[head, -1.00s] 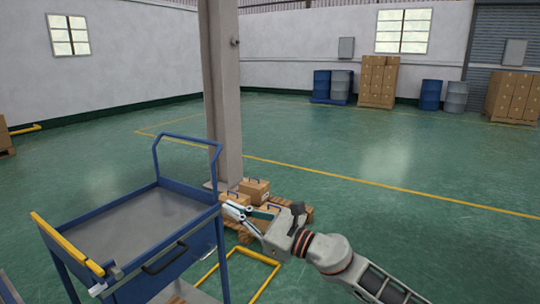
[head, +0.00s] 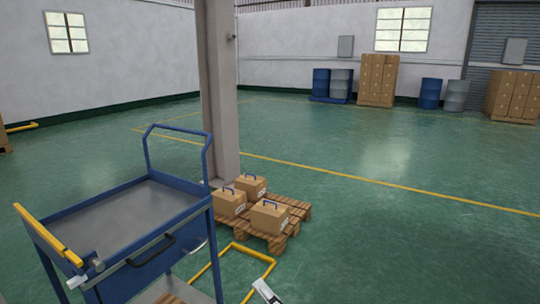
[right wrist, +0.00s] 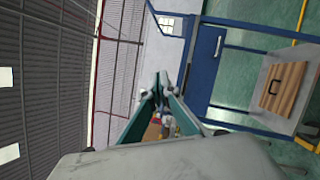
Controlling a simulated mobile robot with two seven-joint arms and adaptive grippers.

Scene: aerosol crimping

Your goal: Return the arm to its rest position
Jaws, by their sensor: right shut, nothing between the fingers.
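My right gripper (head: 264,289) shows only as a small light grey piece at the bottom edge of the head view, well clear of the boxes. In the right wrist view its two green-sided fingers (right wrist: 161,90) come together at the tips, shut and empty. The rest of my right arm is out of the head view. My left gripper is not in view.
A blue cart (head: 128,208) with an empty grey top stands at the left. Several cardboard boxes with blue handles (head: 270,217) sit on a wooden pallet (head: 278,242) beside a pillar (head: 217,95). A yellow floor frame (head: 248,250) lies nearer. The floor at right is clear.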

